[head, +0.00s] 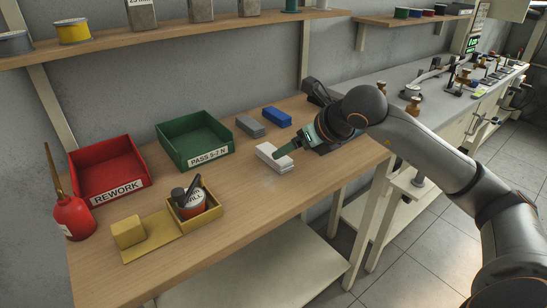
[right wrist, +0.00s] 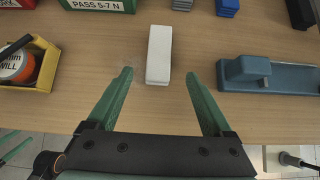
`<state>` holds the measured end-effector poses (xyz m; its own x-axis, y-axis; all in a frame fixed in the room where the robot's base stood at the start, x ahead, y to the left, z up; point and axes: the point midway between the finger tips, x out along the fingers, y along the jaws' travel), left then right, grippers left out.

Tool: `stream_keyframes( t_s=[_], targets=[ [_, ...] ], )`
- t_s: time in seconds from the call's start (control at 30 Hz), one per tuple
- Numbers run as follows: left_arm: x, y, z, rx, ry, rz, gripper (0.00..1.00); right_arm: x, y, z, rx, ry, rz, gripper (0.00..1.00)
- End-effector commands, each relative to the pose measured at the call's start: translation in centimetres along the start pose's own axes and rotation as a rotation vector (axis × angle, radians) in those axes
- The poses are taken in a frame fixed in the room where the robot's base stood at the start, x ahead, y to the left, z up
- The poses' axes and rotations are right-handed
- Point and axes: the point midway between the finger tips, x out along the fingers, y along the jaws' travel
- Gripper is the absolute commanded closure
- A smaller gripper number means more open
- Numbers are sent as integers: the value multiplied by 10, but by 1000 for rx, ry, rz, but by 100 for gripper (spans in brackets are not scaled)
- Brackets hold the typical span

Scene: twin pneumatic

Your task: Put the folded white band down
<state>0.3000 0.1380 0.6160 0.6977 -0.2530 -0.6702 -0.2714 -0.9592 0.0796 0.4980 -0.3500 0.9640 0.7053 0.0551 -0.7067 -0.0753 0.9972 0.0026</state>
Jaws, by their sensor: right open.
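The folded white band (head: 274,158) lies flat on the wooden bench as a narrow block. In the right wrist view the band (right wrist: 159,55) lies lengthwise just ahead of my right gripper (right wrist: 160,76), its near end roughly between the fingertips. The green fingers are spread wide, with clear gaps to the band on both sides, and hold nothing. In the head view my right gripper (head: 285,148) is low over the bench at the band. My left gripper is not in the head view; green strips at the lower left of the right wrist view may be its fingers.
Grey (head: 250,126) and blue (head: 277,117) folded stacks lie behind the band. A green bin (head: 195,155), red bin (head: 122,182), yellow tray (head: 152,252) and red oil can (head: 72,215) stand leftward. A blue-grey fixture (right wrist: 270,78) stands right of the gripper.

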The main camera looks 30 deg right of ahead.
Motion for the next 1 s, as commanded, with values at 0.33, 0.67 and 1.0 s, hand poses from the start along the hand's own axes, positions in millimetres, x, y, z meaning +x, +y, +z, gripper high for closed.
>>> stream_keyframes(
  t_s=[0.33, 0.67, 1.0],
  targets=[
    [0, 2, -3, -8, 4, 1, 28, 36, 1, 2, 0, 1, 1, 15],
    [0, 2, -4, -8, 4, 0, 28, 79, 2, 5, -1, 1, 1, 15],
    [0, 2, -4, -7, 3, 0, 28, 81, 1, 5, -3, 0, -1, 24]
  ],
)
